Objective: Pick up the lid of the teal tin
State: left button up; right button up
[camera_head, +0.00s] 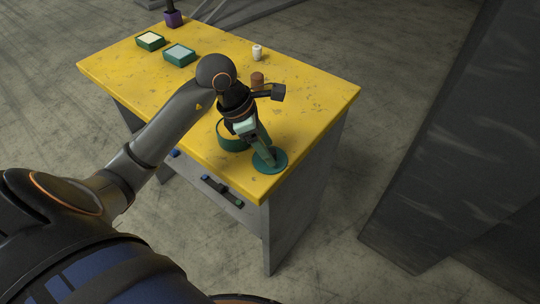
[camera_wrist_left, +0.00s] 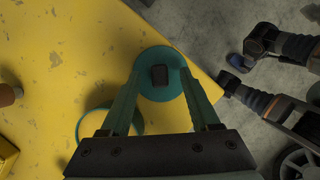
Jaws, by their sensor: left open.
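The teal lid (camera_head: 276,167) is a flat disc lying on the yellow table near its front right corner. In the left wrist view the lid (camera_wrist_left: 160,95) shows a dark block-shaped knob (camera_wrist_left: 160,76) at its middle. The round teal tin (camera_head: 229,142) stands just left of the lid, partly hidden by my arm; its rim (camera_wrist_left: 83,122) shows behind a finger in the wrist view. My left gripper (camera_head: 266,157) points down over the lid. In the wrist view its open fingers (camera_wrist_left: 163,72) lie on either side of the knob, with gaps. My right gripper is not seen.
On the yellow table (camera_head: 310,100) stand a brown cylinder (camera_head: 257,80), a small white cylinder (camera_head: 257,53), two teal boxes (camera_head: 180,55) (camera_head: 150,41) and a purple pot (camera_head: 174,19). The right side of the tabletop is clear. The table's edge is close beside the lid.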

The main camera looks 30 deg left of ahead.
pick_arm(q)
jog(key=shift+d+f, duration=0.1)
jog(key=shift+f, duration=0.2)
jog(key=shift+c, duration=0.4)
grip_shut()
